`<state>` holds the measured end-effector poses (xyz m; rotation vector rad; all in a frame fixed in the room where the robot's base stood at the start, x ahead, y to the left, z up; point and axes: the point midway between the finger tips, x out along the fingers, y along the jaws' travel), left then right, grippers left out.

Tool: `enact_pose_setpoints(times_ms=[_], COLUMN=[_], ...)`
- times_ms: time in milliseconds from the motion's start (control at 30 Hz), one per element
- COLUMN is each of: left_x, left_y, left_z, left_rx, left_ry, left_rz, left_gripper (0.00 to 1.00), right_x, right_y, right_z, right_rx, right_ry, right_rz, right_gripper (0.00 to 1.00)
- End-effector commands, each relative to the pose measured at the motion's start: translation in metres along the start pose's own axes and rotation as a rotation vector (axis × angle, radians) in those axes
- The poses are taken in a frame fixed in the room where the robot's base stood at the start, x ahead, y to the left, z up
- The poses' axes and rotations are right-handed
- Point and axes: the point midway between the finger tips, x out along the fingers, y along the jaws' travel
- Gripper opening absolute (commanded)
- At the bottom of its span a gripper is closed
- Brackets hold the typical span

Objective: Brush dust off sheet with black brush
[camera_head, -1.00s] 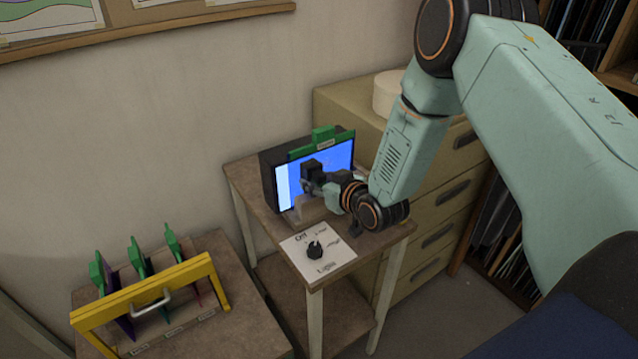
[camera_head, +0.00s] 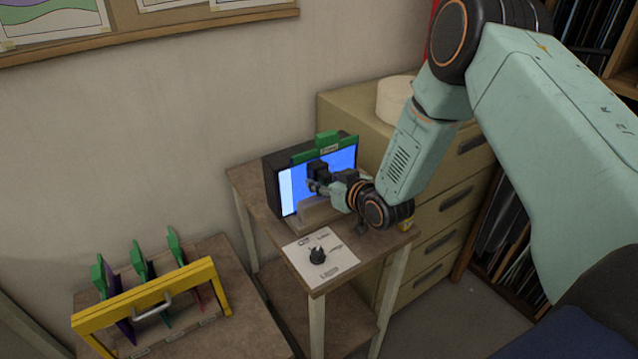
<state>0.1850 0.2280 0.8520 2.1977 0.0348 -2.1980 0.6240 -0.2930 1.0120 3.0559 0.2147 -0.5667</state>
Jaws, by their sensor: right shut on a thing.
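The sheet (camera_head: 340,163) shows as a bright blue panel with a paler strip at its left, upright in a black box with a green clamp (camera_head: 327,146) along its top. The black brush (camera_head: 317,171) is a small dark block in front of the sheet; I cannot tell whether it touches it. My right gripper (camera_head: 322,186) is shut on the brush, its arm coming in from the right. The bristles are too small to make out. My left gripper is out of view.
A yellow rack (camera_head: 143,290) with several green-handled sheets stands on a lower table at left. A beige drawer cabinet (camera_head: 440,215) stands behind my right arm.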

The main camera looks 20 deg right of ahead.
Motion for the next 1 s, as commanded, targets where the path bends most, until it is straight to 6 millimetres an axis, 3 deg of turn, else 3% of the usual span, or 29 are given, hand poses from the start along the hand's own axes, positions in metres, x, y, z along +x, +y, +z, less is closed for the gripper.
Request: enact_pose_setpoints(times_ms=[1000], left_x=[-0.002], left_y=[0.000], left_z=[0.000], left_rx=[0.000], left_ry=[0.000], left_rz=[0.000], left_gripper=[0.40], right_x=[0.001], right_y=[0.061], right_z=[-0.001], right_rx=[-0.001], right_ry=[0.001], right_rz=[0.001], right_gripper=[0.03])
